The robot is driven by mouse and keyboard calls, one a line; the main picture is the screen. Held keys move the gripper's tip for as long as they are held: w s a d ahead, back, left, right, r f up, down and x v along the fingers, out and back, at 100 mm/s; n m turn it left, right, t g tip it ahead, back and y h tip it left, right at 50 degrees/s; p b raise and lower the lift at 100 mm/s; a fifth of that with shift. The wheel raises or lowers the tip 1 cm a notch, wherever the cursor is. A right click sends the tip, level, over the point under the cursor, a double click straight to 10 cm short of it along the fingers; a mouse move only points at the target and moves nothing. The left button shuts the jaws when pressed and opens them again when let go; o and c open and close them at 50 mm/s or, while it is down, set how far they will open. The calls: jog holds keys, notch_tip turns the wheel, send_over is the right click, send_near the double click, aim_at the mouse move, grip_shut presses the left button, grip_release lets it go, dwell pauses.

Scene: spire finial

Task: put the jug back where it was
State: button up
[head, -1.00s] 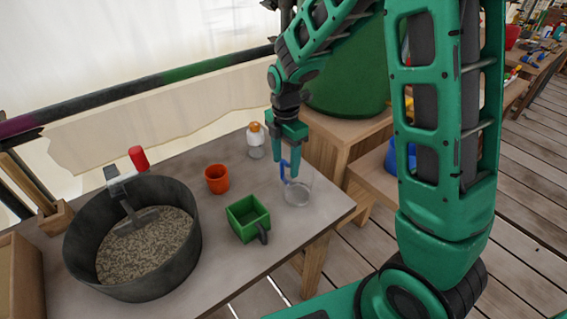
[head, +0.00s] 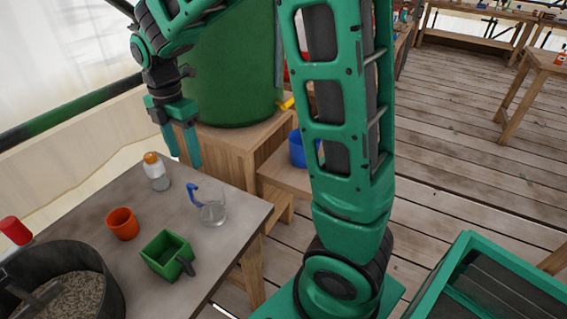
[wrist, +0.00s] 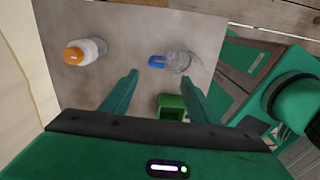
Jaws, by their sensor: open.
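The jug, clear with a blue handle (head: 213,213), stands upright on the grey table (head: 95,195), close to its right corner. In the wrist view the jug (wrist: 182,62) lies beyond my fingertips, with its blue handle pointing left. My gripper (head: 184,162) is open and empty, raised above and behind the jug, apart from it. In the wrist view my gripper's two fingers (wrist: 160,84) are spread wide with nothing between them.
On the table are a white bottle with an orange cap (head: 157,172), an orange cup (head: 122,224), a green square mug (head: 168,255) and a dark tub of grain (head: 70,262). A large green barrel (head: 225,70) and a blue container (head: 300,148) stand on wooden stands behind.

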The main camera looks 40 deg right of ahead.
jog(key=s+d+r+m, duration=0.2)
jog(key=s+d+m, duration=0.5)
jog(key=d, duration=0.2)
jog(key=s+d+m, duration=0.4)
jog(key=s+m, duration=0.6)
jog(key=s, duration=0.1)
jog(key=s+d+m, duration=0.5)
jog(key=s+m, duration=0.5)
jog(key=s, duration=0.1)
jog(key=shift+d+f+m, duration=0.25)
jog(key=shift+f+m, duration=0.05)
jog(key=shift+f, duration=0.15)
jog(key=shift+w, duration=0.1)
